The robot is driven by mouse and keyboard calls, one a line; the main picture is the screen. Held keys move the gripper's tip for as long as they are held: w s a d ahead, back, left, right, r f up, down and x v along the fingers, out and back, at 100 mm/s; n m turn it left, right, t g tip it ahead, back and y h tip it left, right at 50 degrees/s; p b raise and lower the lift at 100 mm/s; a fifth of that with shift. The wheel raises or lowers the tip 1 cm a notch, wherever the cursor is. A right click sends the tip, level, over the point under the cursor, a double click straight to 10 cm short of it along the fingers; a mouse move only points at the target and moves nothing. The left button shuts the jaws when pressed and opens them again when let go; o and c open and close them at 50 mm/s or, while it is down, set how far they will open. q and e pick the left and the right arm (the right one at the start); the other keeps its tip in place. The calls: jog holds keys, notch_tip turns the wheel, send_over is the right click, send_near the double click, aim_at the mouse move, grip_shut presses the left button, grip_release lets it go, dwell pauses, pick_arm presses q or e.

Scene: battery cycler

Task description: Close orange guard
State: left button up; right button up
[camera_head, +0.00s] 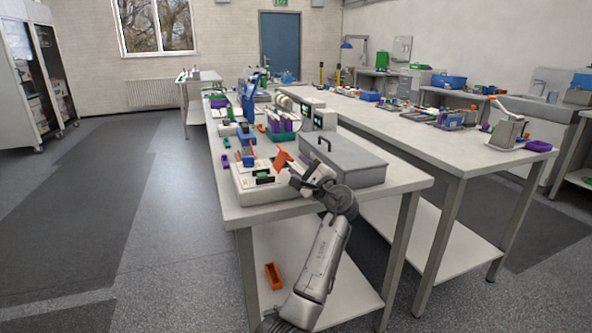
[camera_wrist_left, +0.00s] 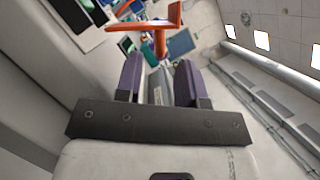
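The orange guard (camera_head: 282,160) stands up at a slant from the white cycler unit (camera_head: 262,196) near the front of the table. It also shows in the left wrist view (camera_wrist_left: 150,26), just beyond my fingertips near the top of the picture. My left gripper (camera_head: 296,181) is close to the guard, on its right side in the head view. In the left wrist view its two dark fingers (camera_wrist_left: 158,72) are apart with nothing clearly held between them. I cannot tell whether a finger touches the guard. My right gripper is not in view.
A grey lidded box (camera_head: 345,162) with a handle stands just right of the unit, near my left wrist. Small blue and orange parts (camera_head: 226,143) lie to the left. An orange bin (camera_head: 273,276) sits on the lower shelf.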

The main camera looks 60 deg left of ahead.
pick_arm(q)
jog(key=shift+b+x, duration=0.3)
jog(key=shift+x, duration=0.8)
jog(key=shift+c, duration=0.5)
grip_shut()
